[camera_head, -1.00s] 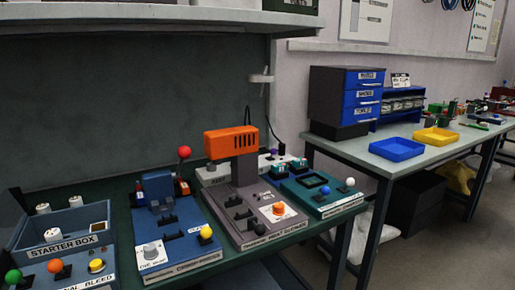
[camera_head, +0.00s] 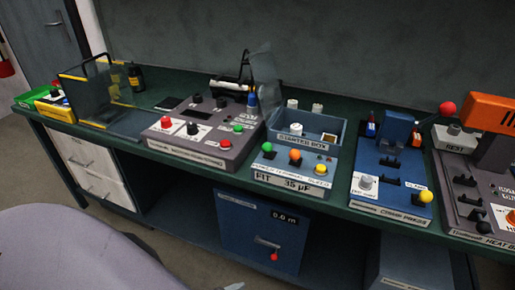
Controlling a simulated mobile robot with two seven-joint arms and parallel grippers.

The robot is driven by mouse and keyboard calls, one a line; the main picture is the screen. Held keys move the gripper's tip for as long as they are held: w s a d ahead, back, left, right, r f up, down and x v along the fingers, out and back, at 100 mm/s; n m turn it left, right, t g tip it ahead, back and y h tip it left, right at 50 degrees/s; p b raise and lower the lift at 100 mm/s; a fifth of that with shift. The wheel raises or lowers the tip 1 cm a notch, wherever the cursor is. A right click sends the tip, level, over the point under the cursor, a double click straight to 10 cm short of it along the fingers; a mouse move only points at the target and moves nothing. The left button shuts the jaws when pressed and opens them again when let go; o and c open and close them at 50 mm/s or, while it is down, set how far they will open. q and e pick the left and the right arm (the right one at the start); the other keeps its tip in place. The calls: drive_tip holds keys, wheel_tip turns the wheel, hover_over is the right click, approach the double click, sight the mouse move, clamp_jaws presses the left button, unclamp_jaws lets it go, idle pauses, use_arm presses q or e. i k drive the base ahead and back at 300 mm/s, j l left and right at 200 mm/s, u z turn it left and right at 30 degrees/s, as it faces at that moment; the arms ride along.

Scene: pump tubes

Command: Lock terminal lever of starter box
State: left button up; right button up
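The blue starter box (camera_head: 338,131) stands on the green workbench, right of the picture's middle. Its top is open, with a white cylinder (camera_head: 296,129) and a small tan-and-white part (camera_head: 329,137) inside. A clear panel (camera_head: 266,75) stands upright at its back left. A lower front panel carries a green knob (camera_head: 267,147), an orange knob (camera_head: 295,154) and a yellow knob (camera_head: 321,168), above a label reading "FIT 35 µF". I cannot tell which of these is the terminal lever or how it is set.
A grey control unit (camera_head: 176,148) stands to the left, a blue crimp press (camera_head: 393,190) with a red-balled lever to the right. A clear-walled guard (camera_head: 90,90) stands farther left. A blue cabinet (camera_head: 240,225) is below the bench. A grey rounded shape fills the lower left.

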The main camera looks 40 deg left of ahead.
sight(295, 154)
drive_tip(key=u, duration=0.8)
